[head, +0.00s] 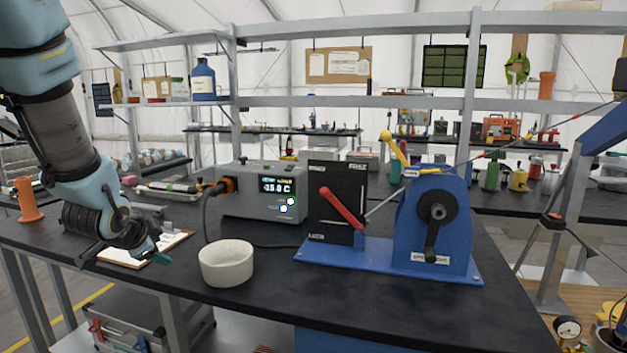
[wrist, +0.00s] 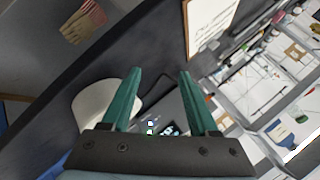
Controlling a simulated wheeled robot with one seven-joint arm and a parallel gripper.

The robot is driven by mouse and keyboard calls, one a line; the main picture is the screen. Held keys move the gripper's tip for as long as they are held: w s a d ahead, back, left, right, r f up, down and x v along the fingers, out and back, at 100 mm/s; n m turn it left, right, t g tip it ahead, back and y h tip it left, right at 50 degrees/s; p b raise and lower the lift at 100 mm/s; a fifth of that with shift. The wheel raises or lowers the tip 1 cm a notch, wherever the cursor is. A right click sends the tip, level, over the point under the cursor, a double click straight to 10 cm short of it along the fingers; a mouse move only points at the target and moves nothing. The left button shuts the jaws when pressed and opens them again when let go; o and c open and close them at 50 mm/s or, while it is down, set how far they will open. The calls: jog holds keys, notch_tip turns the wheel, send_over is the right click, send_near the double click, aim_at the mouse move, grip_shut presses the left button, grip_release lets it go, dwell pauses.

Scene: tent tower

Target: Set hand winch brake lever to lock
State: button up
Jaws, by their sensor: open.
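The blue hand winch (head: 434,225) stands on a blue base plate on the dark workbench, right of centre in the head view. Its black panel (head: 325,170) has small white labels at the top corners and one at the lower left that seems to read LOCK. The red brake lever (head: 342,208) lies slanted across the panel, from upper left to lower right. Which end is the pivot is unclear. My gripper (head: 150,257) is at the left over the bench, far from the lever. Its green fingers (wrist: 160,75) are open and empty in the wrist view, where the lever does not show.
A white bowl (head: 226,264) and a grey display box (head: 262,192) with a cable stand between my gripper and the winch. A clipboard (head: 145,250) lies by my gripper. A yellow lever (head: 394,148) rises above the winch, and a crank (head: 432,240) faces front.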

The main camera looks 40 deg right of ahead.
jog(key=s+d+r+m+h+p, duration=0.1)
jog(key=d+r+m+h, duration=0.2)
jog(key=d, duration=0.4)
jog(key=s+d+r+m+h+p, duration=0.1)
jog(key=s+d+r+m+h, duration=0.1)
jog(key=d+m, duration=0.35)
jog(key=m+g+h+p, duration=0.2)
jog(key=m+g+h, duration=0.3)
jog(key=m, duration=0.4)
send_near(322, 191)
jog(key=p+x, duration=0.3)
jog(key=x, duration=0.6)
jog(key=shift+d+f, duration=0.2)
jog(key=shift+c, duration=0.2)
jog(key=shift+w, duration=0.1)
grip_shut()
jog(key=shift+r, duration=0.1)
